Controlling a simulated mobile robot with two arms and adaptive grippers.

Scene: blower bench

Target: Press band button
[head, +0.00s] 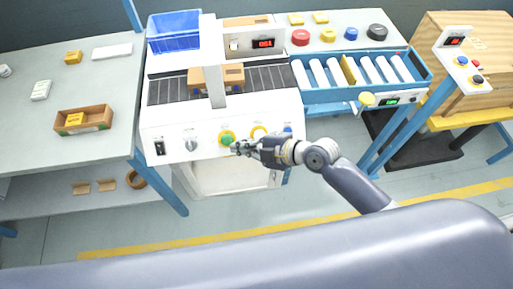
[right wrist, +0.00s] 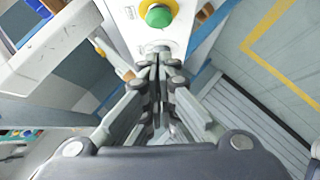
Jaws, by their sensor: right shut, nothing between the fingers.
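The white machine (head: 215,118) has a sloped front panel. On it are a black rocker switch (head: 160,148), a grey knob (head: 190,145), a green button with a yellow ring (head: 227,137) and another yellow-ringed control (head: 259,131). Which one is the band button I cannot tell from labels. My right gripper (head: 235,149) is shut and empty, its tips close to the green button's lower edge; contact cannot be told. In the right wrist view the green button (right wrist: 158,15) is above the closed fingertips (right wrist: 158,62). My left gripper is not in view.
A cardboard box (head: 232,75) sits on the machine's dark roller band, under a white arch (head: 210,45). A blue crate (head: 174,29) stands behind. A roller tray (head: 350,95) adjoins at right; a table with a wooden tray (head: 101,122) stands left.

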